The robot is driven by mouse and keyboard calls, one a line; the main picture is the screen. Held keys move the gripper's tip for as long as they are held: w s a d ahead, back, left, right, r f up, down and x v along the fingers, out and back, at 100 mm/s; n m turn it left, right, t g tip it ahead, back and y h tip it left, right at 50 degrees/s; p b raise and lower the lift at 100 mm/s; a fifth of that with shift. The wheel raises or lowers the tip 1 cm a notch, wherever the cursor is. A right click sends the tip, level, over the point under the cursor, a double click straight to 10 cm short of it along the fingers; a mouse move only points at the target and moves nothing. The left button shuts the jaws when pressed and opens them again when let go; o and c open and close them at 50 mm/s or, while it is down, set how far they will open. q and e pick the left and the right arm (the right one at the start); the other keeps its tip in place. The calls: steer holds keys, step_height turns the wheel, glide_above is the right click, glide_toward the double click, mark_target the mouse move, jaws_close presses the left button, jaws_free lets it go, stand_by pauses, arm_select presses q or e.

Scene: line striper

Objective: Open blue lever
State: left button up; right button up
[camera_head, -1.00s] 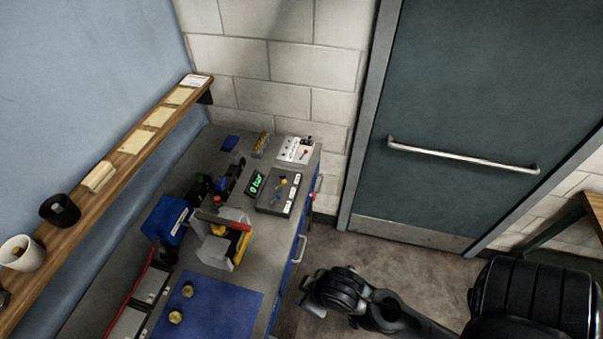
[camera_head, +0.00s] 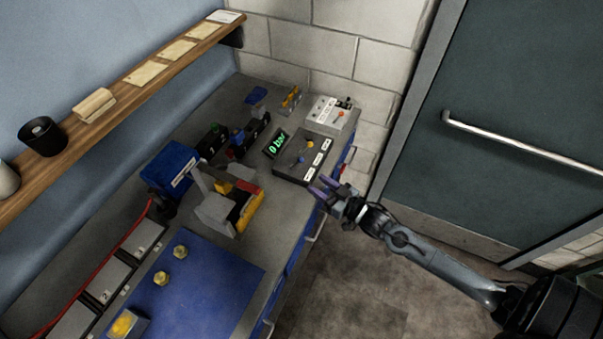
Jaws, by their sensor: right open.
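A dark control box (camera_head: 292,172) with white labels sits near the right edge of the workbench. A small blue lever (camera_head: 301,159) shows on its top, close to a yellow knob (camera_head: 310,145); its exact position is too small to tell. My right gripper (camera_head: 321,186) is open and empty, with purple fingers pointing left toward the box. It is just right of the box's front corner, near the bench edge, and appears apart from the lever. My left gripper is not in view.
A display (camera_head: 275,144) reading 0 bar stands left of the box. A white switch box (camera_head: 331,113) is behind it. A grey and yellow device (camera_head: 232,206) and a blue mat (camera_head: 205,290) lie on the bench. The floor right of the bench is clear.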

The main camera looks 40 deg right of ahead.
arm_select(q)
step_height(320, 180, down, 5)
steer(key=b, duration=0.3)
arm_select(e)
steer(key=n+t, duration=0.1)
glide_toward(301, 159)
steer(key=f, duration=0.1)
arm_select(q)
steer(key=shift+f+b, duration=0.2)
steer(key=shift+b, duration=0.15)
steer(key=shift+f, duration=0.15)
arm_select(e)
steer(key=shift+n+y, duration=0.3)
steer(key=shift+y, duration=0.1)
steer(key=w, duration=0.7)
steer(key=w+a, duration=0.1)
steer(key=w, duration=0.2)
steer(key=shift+w+a+f, duration=0.1)
steer(key=shift+w+f, duration=0.1)
jaws_close()
